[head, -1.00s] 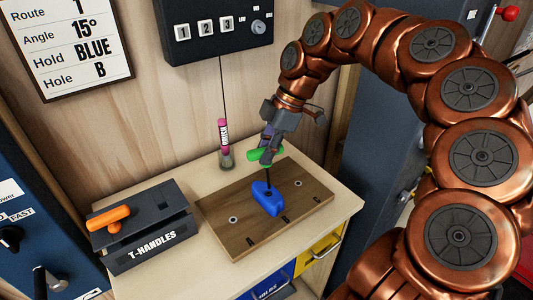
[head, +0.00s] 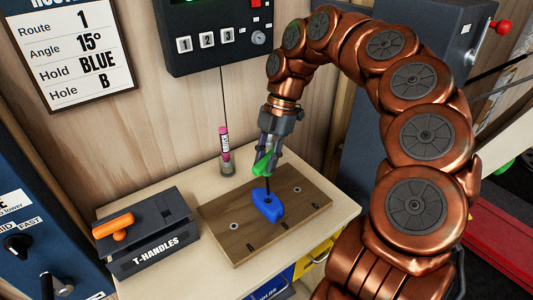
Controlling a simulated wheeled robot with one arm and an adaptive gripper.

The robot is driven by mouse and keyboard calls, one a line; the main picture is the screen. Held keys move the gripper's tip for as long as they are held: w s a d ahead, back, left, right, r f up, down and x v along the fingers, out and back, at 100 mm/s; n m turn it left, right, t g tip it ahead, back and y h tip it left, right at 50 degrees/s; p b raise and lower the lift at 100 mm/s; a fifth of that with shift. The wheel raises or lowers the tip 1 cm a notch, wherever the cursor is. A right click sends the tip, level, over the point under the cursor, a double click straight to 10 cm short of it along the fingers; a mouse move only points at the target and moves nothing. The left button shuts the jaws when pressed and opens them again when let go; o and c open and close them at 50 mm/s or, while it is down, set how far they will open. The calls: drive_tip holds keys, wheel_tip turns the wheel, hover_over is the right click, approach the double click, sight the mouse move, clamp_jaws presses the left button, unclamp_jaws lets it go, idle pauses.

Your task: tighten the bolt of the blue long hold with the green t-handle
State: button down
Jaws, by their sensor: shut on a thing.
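My gripper (head: 266,150) is shut on the green t-handle (head: 262,165), above the wooden board (head: 224,235). The handle's dark shaft points down to the top of the blue long hold (head: 267,206). The hold lies near the middle of the board. The shaft's tip meets the hold's top in the picture; whether it sits in the bolt I cannot tell. The bolt itself is hidden.
The dark T-HANDLES box (head: 155,245) with an orange t-handle (head: 118,228) on top stands left of the board. A pink marker in a small cup (head: 226,160) stands behind it. A control box with buttons (head: 210,42) and a route card (head: 70,55) are on the wall.

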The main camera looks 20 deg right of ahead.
drive_tip(key=n+g+p, duration=0.1)
drive_tip(key=n, duration=0.2)
drive_tip(key=shift+n+h+p, duration=0.3)
drive_tip(key=shift+h+p, duration=0.1)
drive_tip(key=n+p, duration=0.2)
drive_tip(key=n+g+h+p, duration=0.1)
drive_tip(key=shift+s+r, duration=0.15)
drive_tip(key=shift+r, duration=0.1)
drive_tip(key=n+h+p, duration=0.1)
drive_tip(key=n+p, duration=0.1)
drive_tip(key=n, duration=0.1)
drive_tip(key=shift+d+n, duration=0.1)
drive_tip(key=shift+n, duration=0.2)
drive_tip(key=n+p, duration=0.1)
drive_tip(key=n+h+p, duration=0.1)
drive_tip(key=shift+s+f+n, duration=0.1)
drive_tip(key=shift+f+n, duration=0.05)
drive_tip(key=shift+n, duration=0.15)
drive_tip(key=shift+d+n+h+p, duration=0.1)
drive_tip(key=shift+n+h+p, duration=0.35)
drive_tip(key=shift+p, duration=0.7)
drive_tip(key=shift+n+p, duration=0.25)
drive_tip(key=shift+p, duration=0.2)
drive_tip(key=shift+f+p, duration=0.15)
drive_tip(key=shift+p, duration=0.15)
drive_tip(key=c, duration=1.5)
unclamp_jaws()
clamp_jaws()
